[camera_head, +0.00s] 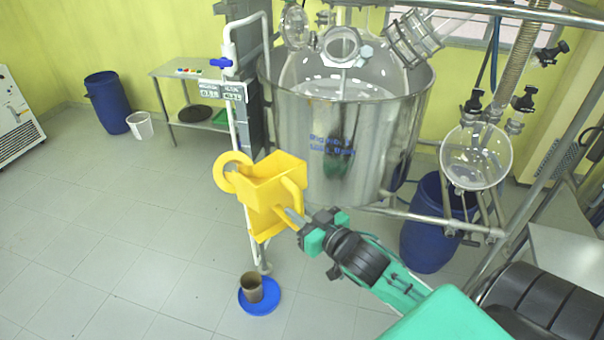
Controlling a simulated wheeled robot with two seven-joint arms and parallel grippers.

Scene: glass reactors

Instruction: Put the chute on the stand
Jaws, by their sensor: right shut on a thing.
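The yellow chute (262,198) is an open-topped box with a round ring on its left side and a curved handle on its right. My right gripper (293,219) is shut on the chute's right side at the handle and holds it in the air in front of the white pipe. The finger contact is partly hidden by the handle. I cannot tell for certain which thing is the stand. A round blue base (265,301) with a brown cup (251,288) on it is on the floor below the chute. My left gripper is not in view.
A large steel and glass reactor (325,140) stands behind the chute, with a round glass flask (476,157) at right. Blue drums (430,235) and a side table (187,68) stand around.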

